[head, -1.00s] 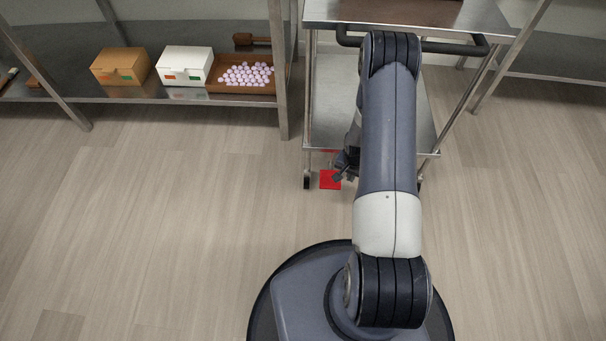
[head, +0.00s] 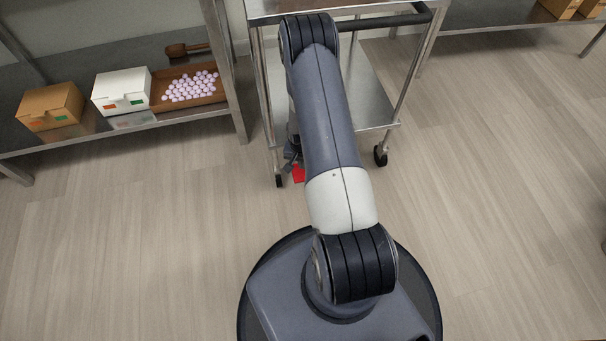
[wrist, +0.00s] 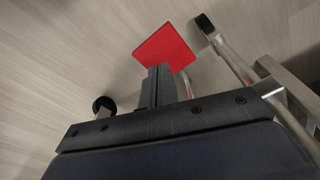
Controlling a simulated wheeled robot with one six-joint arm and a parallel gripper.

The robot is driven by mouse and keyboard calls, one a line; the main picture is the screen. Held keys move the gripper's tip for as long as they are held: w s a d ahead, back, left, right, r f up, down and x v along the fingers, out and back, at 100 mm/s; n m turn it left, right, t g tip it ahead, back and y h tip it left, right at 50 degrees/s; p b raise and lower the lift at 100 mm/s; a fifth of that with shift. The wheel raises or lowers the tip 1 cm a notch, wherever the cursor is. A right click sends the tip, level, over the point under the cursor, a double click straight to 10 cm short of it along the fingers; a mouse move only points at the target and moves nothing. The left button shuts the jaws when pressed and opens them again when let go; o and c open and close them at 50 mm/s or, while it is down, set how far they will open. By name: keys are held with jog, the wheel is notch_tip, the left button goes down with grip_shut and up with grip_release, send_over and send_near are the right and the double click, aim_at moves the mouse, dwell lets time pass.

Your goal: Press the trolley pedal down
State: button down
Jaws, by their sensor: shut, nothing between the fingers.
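The trolley (head: 357,90) is a steel frame on black castors, with a shelf and a dark push handle (head: 385,20). Its pedal (head: 299,174) is a flat red plate low at the near left side, partly hidden by my arm in the head view. My gripper (head: 291,158) is shut and empty, close to the pedal. In the wrist view my gripper (wrist: 158,72) overlaps the pedal's lower edge; I cannot tell whether they touch.
A steel shelf unit at left holds a brown box (head: 50,107), a white box (head: 121,91), a brown tray (head: 190,98) of pale sweets and a brown scoop (head: 188,49). A trolley castor (head: 380,155) stands at right. The floor (head: 480,190) at right is clear.

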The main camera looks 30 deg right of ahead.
aim_at(303, 175)
jog(key=shift+w+d+f+b, duration=0.15)
jog(key=shift+f+b, duration=0.65)
jog(key=shift+f, duration=0.85)
jog(key=shift+w+d+f+b, duration=0.1)
jog(key=shift+f+b, duration=0.65)
jog(key=shift+f, duration=0.9)
notch_tip(303, 175, down, 3)
jog(key=b, duration=0.2)
jog(key=shift+r+b, duration=0.2)
jog(key=shift+b, duration=0.1)
jog(key=shift+r, duration=0.25)
jog(key=shift+s+a+r, duration=0.3)
jog(key=shift+s+a, duration=0.45)
jog(key=shift+s, duration=0.15)
jog(key=shift+s+a+r, duration=0.2)
jog(key=shift+s+a, duration=0.05)
jog(key=shift+r, duration=0.1)
